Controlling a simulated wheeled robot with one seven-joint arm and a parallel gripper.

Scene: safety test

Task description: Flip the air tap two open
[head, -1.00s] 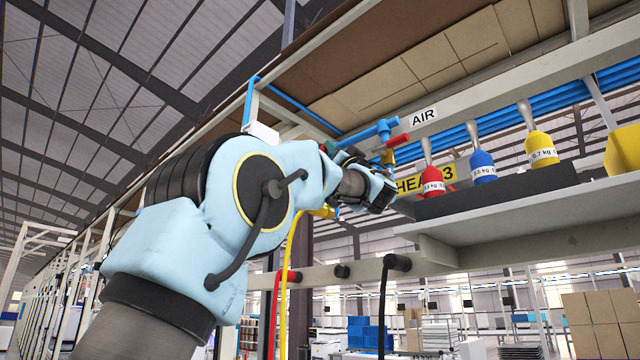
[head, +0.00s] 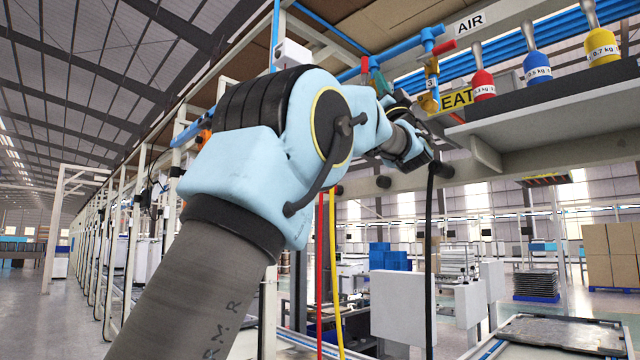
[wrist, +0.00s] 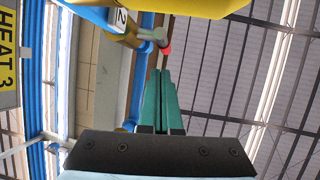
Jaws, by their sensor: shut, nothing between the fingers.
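The tap labelled 2 (wrist: 122,20) shows at the top of the wrist view, with a brass-coloured body and a red handle end (wrist: 166,48) beside a blue pipe. My gripper (wrist: 160,72) has its green fingers pressed together, empty, with the tips just below the red handle end in the picture; I cannot tell whether they touch. In the head view my arm hides most of that area. A red handle (head: 365,65) shows there beside teal finger-like parts. The tap labelled 3 (head: 430,84) hangs under a blue pipe near the AIR sign (head: 469,23).
A large yellow part (wrist: 200,6) lies close at the top of the wrist view. A yellow HEAT 3 sign (wrist: 8,60) is at its left. Black, red and yellow hoses hang below.

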